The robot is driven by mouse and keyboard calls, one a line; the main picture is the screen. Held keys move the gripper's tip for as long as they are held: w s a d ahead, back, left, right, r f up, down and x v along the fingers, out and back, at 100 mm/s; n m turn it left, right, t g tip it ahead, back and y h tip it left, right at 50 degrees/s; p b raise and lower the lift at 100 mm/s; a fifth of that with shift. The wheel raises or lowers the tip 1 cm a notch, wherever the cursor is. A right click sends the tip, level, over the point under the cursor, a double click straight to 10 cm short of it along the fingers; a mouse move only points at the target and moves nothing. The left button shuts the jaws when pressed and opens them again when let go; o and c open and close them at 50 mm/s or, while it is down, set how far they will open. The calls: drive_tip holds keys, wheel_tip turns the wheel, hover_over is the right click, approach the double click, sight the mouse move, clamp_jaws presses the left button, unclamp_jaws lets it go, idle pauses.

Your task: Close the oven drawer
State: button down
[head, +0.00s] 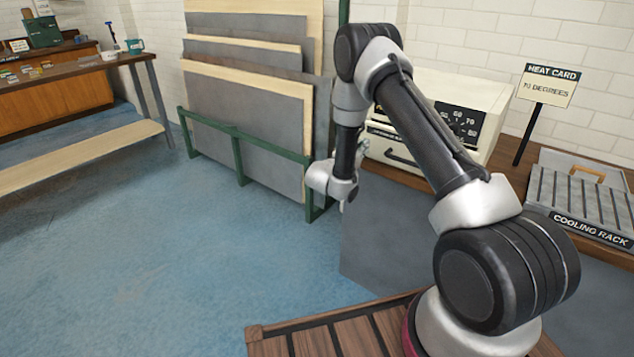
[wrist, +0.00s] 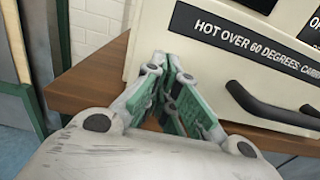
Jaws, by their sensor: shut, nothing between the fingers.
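The oven (head: 478,113) is a cream box with a black temperature dial, standing on a wooden counter at the right. Its drawer front (wrist: 195,55) bears a black label reading "HOT OVER 60 DEGREES" and a black bar handle (wrist: 265,108); the handle also shows in the head view (head: 402,159). I cannot tell how far the drawer stands out. My gripper (wrist: 168,75) has green-grey fingers, shut and empty. It is at the left end of the drawer front, left of the handle. Whether it touches the front is unclear. My arm hides part of the oven in the head view.
The wooden counter edge (wrist: 90,80) runs below the oven. A heat card sign (head: 547,86) and a cooling rack (head: 585,200) stand to the right. Leaning sheets (head: 245,115) in a green rack are left of my gripper. The blue floor is clear.

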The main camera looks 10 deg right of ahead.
drive_tip(key=x, duration=0.3)
drive_tip(key=shift+w+d, duration=0.2)
drive_tip(key=shift+d, duration=0.05)
drive_tip(key=shift+r, duration=0.15)
